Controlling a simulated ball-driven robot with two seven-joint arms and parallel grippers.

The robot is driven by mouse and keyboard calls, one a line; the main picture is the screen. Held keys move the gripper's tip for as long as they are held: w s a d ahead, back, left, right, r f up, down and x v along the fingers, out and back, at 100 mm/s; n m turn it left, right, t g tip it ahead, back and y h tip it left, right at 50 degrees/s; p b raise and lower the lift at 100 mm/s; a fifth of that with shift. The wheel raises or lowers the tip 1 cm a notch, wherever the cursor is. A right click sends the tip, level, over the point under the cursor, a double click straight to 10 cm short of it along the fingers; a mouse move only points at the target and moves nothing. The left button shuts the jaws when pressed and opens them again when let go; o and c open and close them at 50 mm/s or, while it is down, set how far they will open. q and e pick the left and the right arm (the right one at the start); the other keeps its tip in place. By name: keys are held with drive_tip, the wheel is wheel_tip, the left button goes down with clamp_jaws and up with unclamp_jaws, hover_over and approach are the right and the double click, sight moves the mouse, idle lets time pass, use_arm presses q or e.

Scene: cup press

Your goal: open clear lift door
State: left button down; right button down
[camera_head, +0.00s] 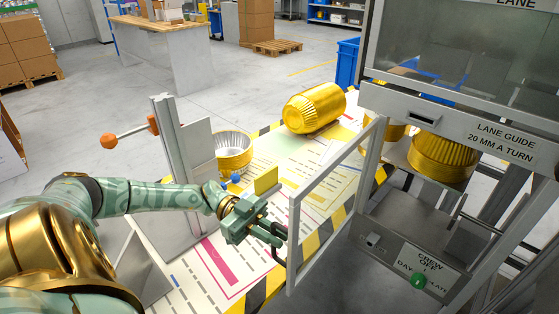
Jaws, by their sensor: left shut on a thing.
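The clear door (294,222) is a pale metal frame with a see-through middle. It stands out at an angle from the front of the grey press machine, with floor and striped table edge visible through it. My left gripper (279,242) is at the frame's near left post, shut on what looks like the door's dark handle. The fingers and gripper body hide most of the handle. My right gripper is not in view.
A table with yellow-black edges carries a lying gold fluted cup (314,108), a shallow gold-and-silver cup (233,152) and a grey post with an orange-knobbed lever (109,141). Another gold cup (443,157) sits inside the machine. A green button (418,280) is at lower right.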

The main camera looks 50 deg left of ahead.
use_arm(q)
drive_tip(key=shift+a, duration=0.15)
drive_tip(key=c, duration=1.6)
unclamp_jaws()
drive_tip(key=shift+c, duration=0.2)
